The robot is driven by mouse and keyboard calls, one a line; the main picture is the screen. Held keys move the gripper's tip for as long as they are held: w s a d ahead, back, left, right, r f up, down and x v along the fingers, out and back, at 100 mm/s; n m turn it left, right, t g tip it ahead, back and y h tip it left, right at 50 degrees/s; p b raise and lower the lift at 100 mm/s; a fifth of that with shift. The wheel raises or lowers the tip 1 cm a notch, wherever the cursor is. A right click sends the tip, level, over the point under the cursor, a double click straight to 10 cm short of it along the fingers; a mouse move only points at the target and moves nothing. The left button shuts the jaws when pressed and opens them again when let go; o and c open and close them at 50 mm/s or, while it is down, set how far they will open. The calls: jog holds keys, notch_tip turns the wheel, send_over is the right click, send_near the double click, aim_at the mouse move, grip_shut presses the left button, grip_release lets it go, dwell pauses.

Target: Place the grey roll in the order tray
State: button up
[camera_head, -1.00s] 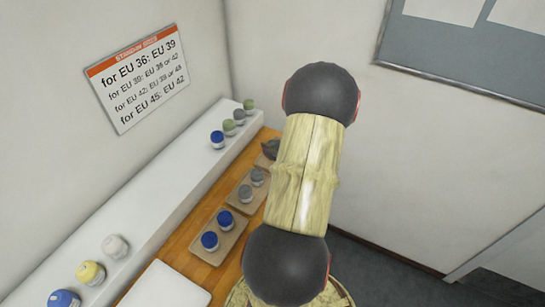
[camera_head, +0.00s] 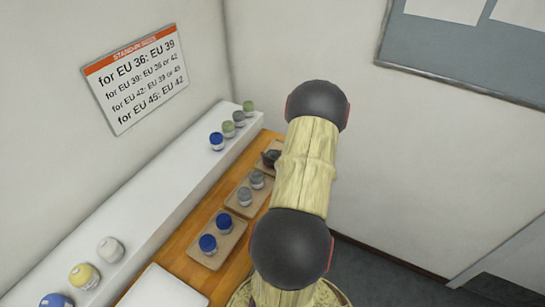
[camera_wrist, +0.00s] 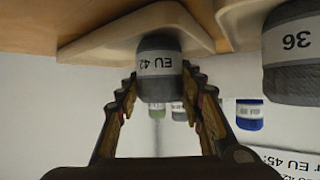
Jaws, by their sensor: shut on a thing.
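In the wrist view, which looks upside down, my gripper (camera_wrist: 162,95) is shut on a grey roll (camera_wrist: 160,62) with a white EU 42 label. The roll's base is at a tan tray (camera_wrist: 105,35); I cannot tell whether it touches. In the head view this far tray (camera_head: 262,163) is partly hidden by my arm, with a dark shape over it that looks like my gripper (camera_head: 271,157). No mark shows which tray is the order tray.
The neighbouring middle tray (camera_head: 234,206) holds two grey rolls (camera_head: 245,196); one reads 36 in the wrist view (camera_wrist: 292,50). The front tray (camera_head: 213,262) holds two blue rolls (camera_head: 208,244). Several rolls stand on the white shelf (camera_head: 160,190). A stand-in sizes sign (camera_head: 133,80) hangs above.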

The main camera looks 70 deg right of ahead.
jog(key=shift+f, duration=0.15)
jog(key=o, duration=1.1)
jog(key=shift+o, duration=0.2)
jog(key=shift+r, duration=0.25)
jog(key=p+v, duration=0.2)
jog(key=v, duration=1)
jog(key=shift+f, duration=0.15)
